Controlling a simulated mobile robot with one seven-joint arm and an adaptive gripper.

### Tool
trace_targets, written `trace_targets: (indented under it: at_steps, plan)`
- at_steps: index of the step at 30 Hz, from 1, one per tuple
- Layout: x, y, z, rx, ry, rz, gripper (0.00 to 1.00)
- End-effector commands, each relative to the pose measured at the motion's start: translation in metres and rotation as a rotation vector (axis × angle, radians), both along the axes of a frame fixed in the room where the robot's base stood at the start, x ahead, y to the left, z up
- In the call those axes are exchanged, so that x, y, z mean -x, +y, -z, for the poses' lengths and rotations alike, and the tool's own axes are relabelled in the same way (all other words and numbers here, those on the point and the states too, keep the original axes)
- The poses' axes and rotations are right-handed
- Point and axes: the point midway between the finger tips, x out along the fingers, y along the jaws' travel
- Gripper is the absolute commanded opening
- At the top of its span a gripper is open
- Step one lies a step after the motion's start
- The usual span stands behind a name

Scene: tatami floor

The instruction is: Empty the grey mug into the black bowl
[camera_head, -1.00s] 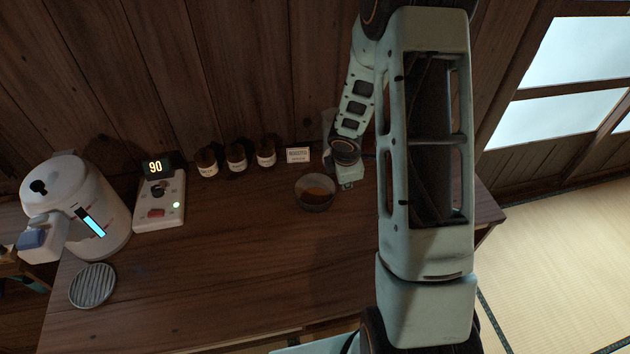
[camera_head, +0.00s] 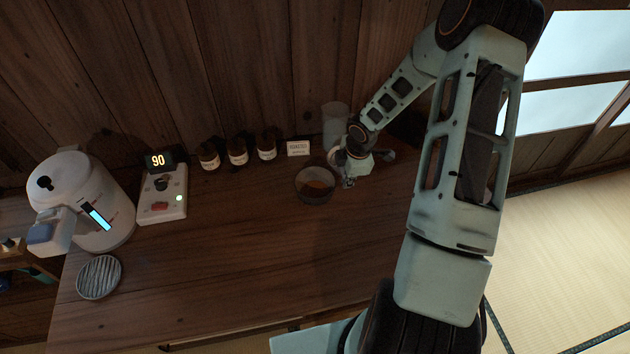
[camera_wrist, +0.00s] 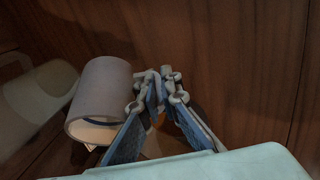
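The grey mug (camera_wrist: 98,95) is just left of my fingers in the wrist view, its pale-lined opening toward the camera. In the head view a pale round shape, probably this mug (camera_head: 336,157), shows partly behind my wrist. The dark bowl (camera_head: 301,190) stands on the table with brown contents. My gripper (camera_head: 348,182) is close to the bowl's right rim. In the wrist view its fingertips (camera_wrist: 160,75) are close together beside the mug's wall. The mug's handle is not visible, so I cannot tell whether the fingers hold it.
A clear cylinder (camera_head: 335,118) stands behind my wrist. Three dark jars (camera_head: 238,153) and a small white card (camera_head: 298,148) line the wall. A control box (camera_head: 163,195), white kettle (camera_head: 85,205) and ribbed round disc (camera_head: 99,277) are left. The table's front middle (camera_head: 240,270) is clear.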

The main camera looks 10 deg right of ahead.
Motion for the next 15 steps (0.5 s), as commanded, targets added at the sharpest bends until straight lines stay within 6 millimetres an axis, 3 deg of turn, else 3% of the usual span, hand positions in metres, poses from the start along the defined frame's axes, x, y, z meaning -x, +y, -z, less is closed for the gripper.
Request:
trace_targets:
  at_steps: [8,15]
  plan:
    - [-0.003,-0.005,0.018,-0.076,0.034,0.005,0.0]
    - [-0.005,-0.01,0.018,-0.142,0.067,0.004,0.0]
